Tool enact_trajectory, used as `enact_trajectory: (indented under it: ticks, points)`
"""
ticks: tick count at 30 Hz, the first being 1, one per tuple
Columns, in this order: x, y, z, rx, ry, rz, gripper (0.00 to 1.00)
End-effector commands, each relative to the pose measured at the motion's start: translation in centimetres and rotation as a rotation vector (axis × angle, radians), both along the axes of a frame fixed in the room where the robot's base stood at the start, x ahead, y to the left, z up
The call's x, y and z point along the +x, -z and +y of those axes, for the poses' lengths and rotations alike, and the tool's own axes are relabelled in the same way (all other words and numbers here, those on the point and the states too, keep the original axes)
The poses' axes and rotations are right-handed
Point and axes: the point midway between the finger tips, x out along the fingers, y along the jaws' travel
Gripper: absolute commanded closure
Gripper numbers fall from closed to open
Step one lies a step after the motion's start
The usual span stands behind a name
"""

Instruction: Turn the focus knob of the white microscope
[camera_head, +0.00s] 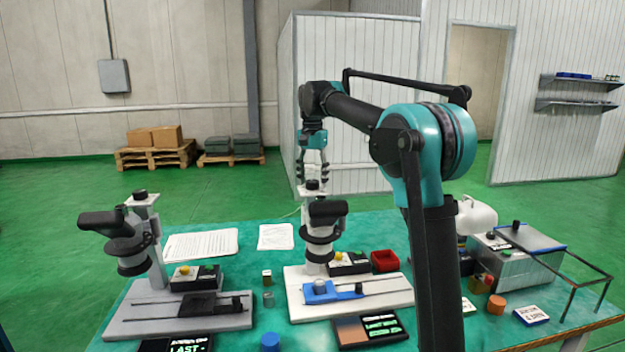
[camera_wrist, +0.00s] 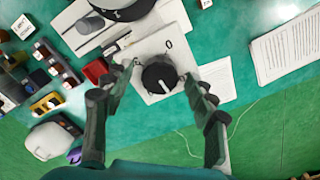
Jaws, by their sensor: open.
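The white microscope (camera_head: 317,262) stands on the table near the middle of the head view. It has a white column, a black head and a blue slide on its base. Its black focus knob (camera_head: 312,185) sits on top of the column. In the wrist view the knob (camera_wrist: 158,76) is round and black with a white pointer mark, on a white top with a printed "0". My gripper (camera_head: 312,173) points down over the knob. In the wrist view my gripper (camera_wrist: 157,74) is open, with one finger on each side of the knob. I cannot tell whether the fingers touch it.
A grey microscope (camera_head: 158,252) with its own top knob stands to the left. A red bin (camera_head: 384,261) is right of the white microscope. A metal box with a frame (camera_head: 520,270) stands at the right. Paper sheets (camera_head: 202,245) lie behind, at table level.

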Motion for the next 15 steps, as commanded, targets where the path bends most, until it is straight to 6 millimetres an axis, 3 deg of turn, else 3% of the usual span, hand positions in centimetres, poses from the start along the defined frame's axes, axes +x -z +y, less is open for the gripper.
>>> enact_trajectory:
  ticks: [8, 15]
  points:
    - [0.0, -0.6, 0.0, 0.0, 0.0, 0.0, 0.44]
    - [0.1, -4.5, 0.0, 0.0, 0.0, 0.0, 0.44]
